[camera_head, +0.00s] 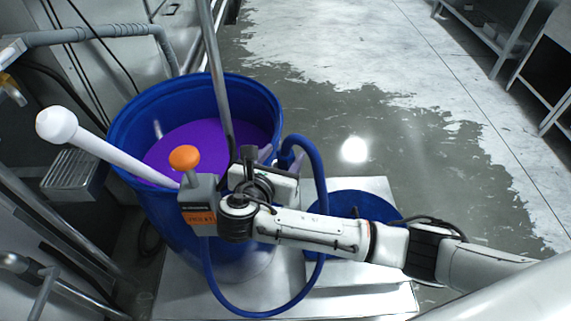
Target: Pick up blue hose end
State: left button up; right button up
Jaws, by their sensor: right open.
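The blue hose (319,220) loops from below a grey box (201,196) with an orange knob, down past the barrel's front, and up on the right. Its upper part bends over near the right rim of the blue barrel (125,130), and its end there is partly hidden by my gripper. My right gripper (262,166) is open at the barrel's front right rim, close to the bent-over hose. I cannot tell whether it touches the hose. My left gripper is out of view.
The barrel holds purple liquid (205,143). A white rod with a ball end (57,125) and a metal pole (213,62) lean into it. A round blue object (374,204) sits on the pale platform (382,302). Pipes crowd the left; wet floor is open at right.

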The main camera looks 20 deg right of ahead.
jog(key=x, duration=0.5)
jog(key=shift+s+d, duration=0.15)
jog(key=shift+d, duration=0.05)
jog(key=c, duration=1.3)
